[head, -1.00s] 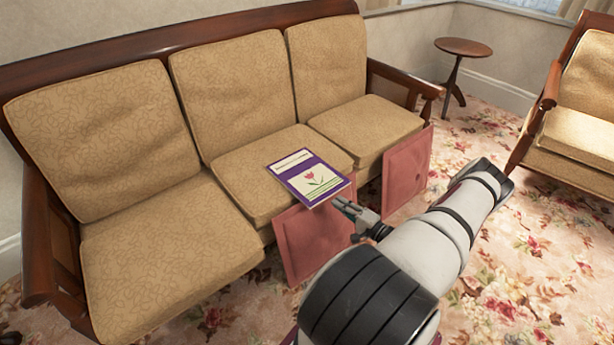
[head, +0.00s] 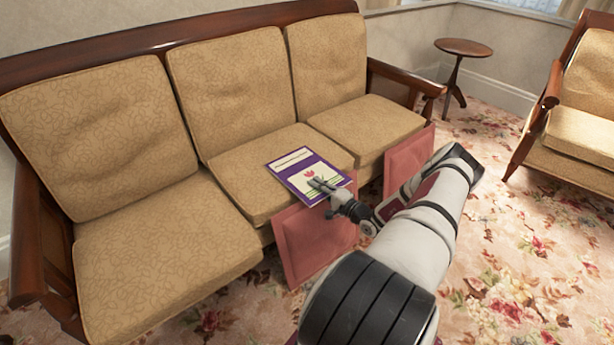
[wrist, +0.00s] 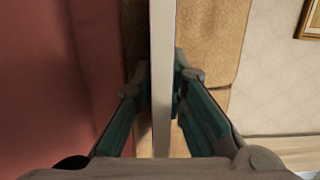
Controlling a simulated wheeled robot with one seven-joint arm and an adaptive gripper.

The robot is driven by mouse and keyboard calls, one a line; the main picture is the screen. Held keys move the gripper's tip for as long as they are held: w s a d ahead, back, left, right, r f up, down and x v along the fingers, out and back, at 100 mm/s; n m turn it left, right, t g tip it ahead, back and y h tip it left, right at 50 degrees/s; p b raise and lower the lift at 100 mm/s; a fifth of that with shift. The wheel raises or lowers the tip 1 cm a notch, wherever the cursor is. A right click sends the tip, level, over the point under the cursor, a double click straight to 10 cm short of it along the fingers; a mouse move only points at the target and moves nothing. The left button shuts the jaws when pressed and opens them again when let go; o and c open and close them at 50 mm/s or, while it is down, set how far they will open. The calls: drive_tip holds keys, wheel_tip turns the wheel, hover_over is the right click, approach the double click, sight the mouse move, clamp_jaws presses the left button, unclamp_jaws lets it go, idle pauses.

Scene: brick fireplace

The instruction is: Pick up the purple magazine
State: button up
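The purple magazine (head: 290,172), with a white title band and a red tulip on a pale panel, lies on the sofa's middle seat cushion, its front corner jutting past the cushion edge. My gripper (head: 322,187) is at its front right edge in the head view, with a finger over the cover hiding part of the tulip panel. In the wrist view the magazine (wrist: 161,60) is seen edge-on as a pale strip between both fingers of my gripper (wrist: 162,85). The fingers are drawn close against its two sides. The underside finger is hidden in the head view.
The tan sofa (head: 160,255) has a dark wooden frame. Two pink square panels (head: 318,240) (head: 408,165) stand against its front, one just below my gripper. A small round table (head: 463,47) and an armchair (head: 575,130) stand at the right. Flowered carpet (head: 530,260) is open between.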

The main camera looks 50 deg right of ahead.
clamp_jaws()
drive_tip(key=shift+r, duration=0.15)
